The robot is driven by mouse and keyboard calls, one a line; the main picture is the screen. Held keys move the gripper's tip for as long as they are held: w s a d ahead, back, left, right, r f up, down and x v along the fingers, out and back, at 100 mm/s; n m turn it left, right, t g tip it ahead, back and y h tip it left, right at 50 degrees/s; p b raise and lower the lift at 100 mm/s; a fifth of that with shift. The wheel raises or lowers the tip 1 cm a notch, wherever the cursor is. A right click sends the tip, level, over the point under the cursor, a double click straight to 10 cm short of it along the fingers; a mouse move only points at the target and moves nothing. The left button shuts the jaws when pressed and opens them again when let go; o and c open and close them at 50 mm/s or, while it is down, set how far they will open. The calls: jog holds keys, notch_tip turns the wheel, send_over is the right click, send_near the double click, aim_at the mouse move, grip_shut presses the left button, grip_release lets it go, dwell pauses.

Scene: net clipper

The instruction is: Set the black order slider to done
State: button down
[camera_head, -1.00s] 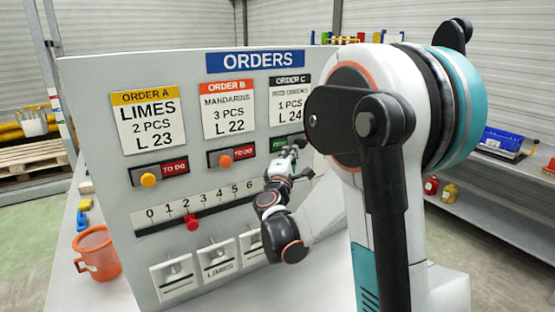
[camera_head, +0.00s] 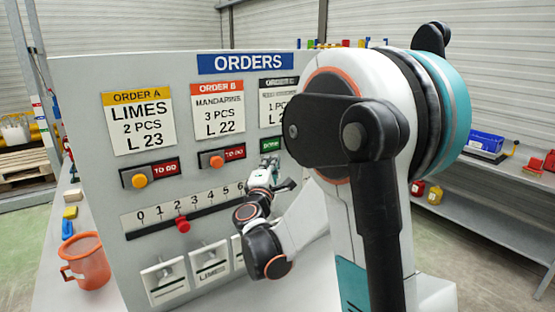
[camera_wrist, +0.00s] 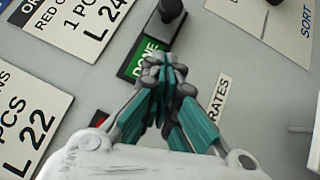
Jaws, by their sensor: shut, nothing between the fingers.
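The black order slider is on the grey ORDERS board below the ORDER C card (camera_head: 278,97). In the wrist view its black knob (camera_wrist: 172,10) stands at the right end of its slot as the board reads, beside the exposed green DONE label (camera_wrist: 143,58). The green label also shows in the head view (camera_head: 270,145), where my arm hides the knob. My gripper (camera_wrist: 166,66) is shut and empty, its fingertips in front of the lower edge of the DONE label, apart from the knob. In the head view my gripper (camera_head: 268,168) is just below the label.
The yellow-knobbed (camera_head: 139,181) and orange-knobbed (camera_head: 217,162) sliders to the left show red TO DO labels. Below runs a number scale with a red knob (camera_head: 183,226), then white switches (camera_head: 164,278). An orange mug (camera_head: 86,262) stands left of the board.

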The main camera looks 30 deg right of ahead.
jog(key=v, duration=0.7)
jog(key=shift+s, duration=0.25)
jog(key=shift+d, duration=0.1)
jog(key=s+a+f+m+g+y+b, duration=0.3)
jog(key=s+f+m+g+y+b, duration=0.3)
jog(key=s+f+m, duration=0.5)
jog(key=s+a+f+g+y+b, duration=0.1)
jog(key=s+a+f+y+b, duration=0.1)
jog(key=s+a, duration=0.5)
jog(key=s+a+f+g+y+b, duration=0.1)
jog(key=s+a+f+y, duration=0.4)
jog(key=s+a, duration=0.2)
jog(key=shift+s+f+m+y+b, duration=0.3)
jog(key=shift+f+m+b, duration=0.05)
jog(key=shift+f+m, duration=0.05)
jog(key=shift+a, duration=0.1)
